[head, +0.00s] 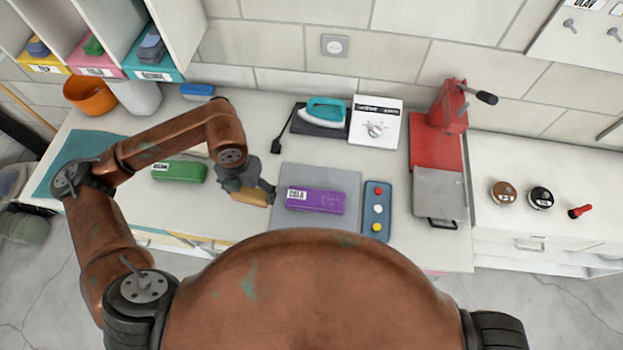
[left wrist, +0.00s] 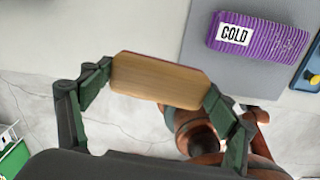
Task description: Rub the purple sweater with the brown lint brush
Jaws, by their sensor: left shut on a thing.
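The purple sweater (head: 315,201) lies folded on a grey mat on the counter, with a white "COLD" label on it. It also shows at the upper right of the left wrist view (left wrist: 270,40). The brown lint brush (head: 249,197) is a tan wooden block, also seen in the left wrist view (left wrist: 160,80). My left gripper (head: 258,190) is shut on the brush, with a finger at each end, just left of the sweater and apart from it. The brush's underside is hidden. My right gripper is not in view.
The grey mat (head: 345,174) bears the sweater. A panel with coloured buttons (head: 377,211) and a red press (head: 438,150) stand to the right. A teal iron (head: 327,110) is behind. A green folded garment (head: 179,171) lies to the left. Counter between it and the mat is mostly clear.

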